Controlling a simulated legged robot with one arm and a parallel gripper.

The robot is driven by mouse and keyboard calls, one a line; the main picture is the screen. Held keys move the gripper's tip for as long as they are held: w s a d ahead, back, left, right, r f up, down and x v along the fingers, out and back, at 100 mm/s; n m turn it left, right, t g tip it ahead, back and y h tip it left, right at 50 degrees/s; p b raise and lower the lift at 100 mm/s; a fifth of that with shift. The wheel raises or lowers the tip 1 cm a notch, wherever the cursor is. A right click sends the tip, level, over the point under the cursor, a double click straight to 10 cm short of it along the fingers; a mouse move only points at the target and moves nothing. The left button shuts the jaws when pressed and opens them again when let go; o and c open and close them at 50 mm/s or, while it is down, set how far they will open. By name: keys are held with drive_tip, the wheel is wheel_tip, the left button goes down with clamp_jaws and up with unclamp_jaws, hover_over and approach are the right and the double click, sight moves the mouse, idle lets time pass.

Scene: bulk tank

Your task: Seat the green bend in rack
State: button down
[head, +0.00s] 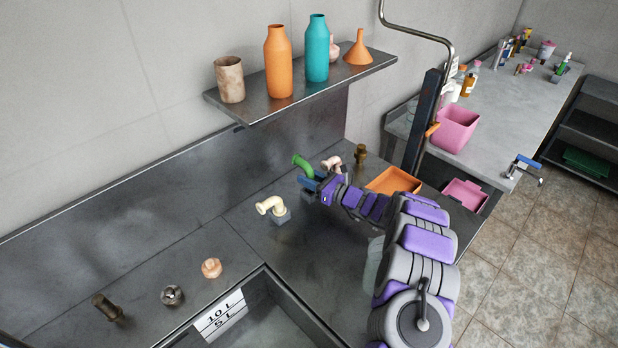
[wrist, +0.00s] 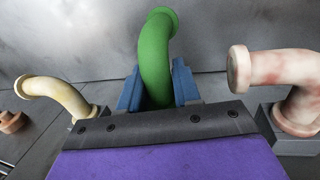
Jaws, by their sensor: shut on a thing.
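The green bend (head: 301,164) is a curved pipe with a flanged end, also large in the wrist view (wrist: 155,55). My gripper (head: 311,184) is shut on it, with a blue finger on each side of the bend's lower part in the wrist view. The bend's flanged upper end points up and away. Its lower end is hidden by the fingers and palm, so I cannot tell what it rests on. A cream bend (head: 269,205) stands on a grey block (head: 282,216) to the left. A mottled pink bend (wrist: 270,70) stands on another grey block (wrist: 292,143) to the right.
A brass fitting (head: 361,156) and an orange tray (head: 393,182) lie beyond my arm. A shelf (head: 310,88) with bottles hangs above. The sink basin (head: 260,320) opens in front. Several loose fittings, one peach (head: 211,268), lie at left.

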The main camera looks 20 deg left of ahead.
drive_tip(key=shift+f+b, duration=0.55)
drive_tip(key=shift+f, duration=0.55)
drive_tip(key=shift+f, duration=0.2)
drive_tip(key=shift+s+f+b, duration=0.2)
drive_tip(key=shift+f+b, duration=0.1)
drive_tip(key=shift+f, duration=0.2)
drive_tip(key=shift+w+r, duration=0.15)
drive_tip(key=shift+r, duration=0.75)
drive_tip(key=shift+r+p, duration=0.35)
drive_tip(key=shift+r, duration=0.35)
drive_tip(key=shift+f+b, duration=0.5)
drive_tip(key=shift+f, duration=0.3)
idle(1.4)
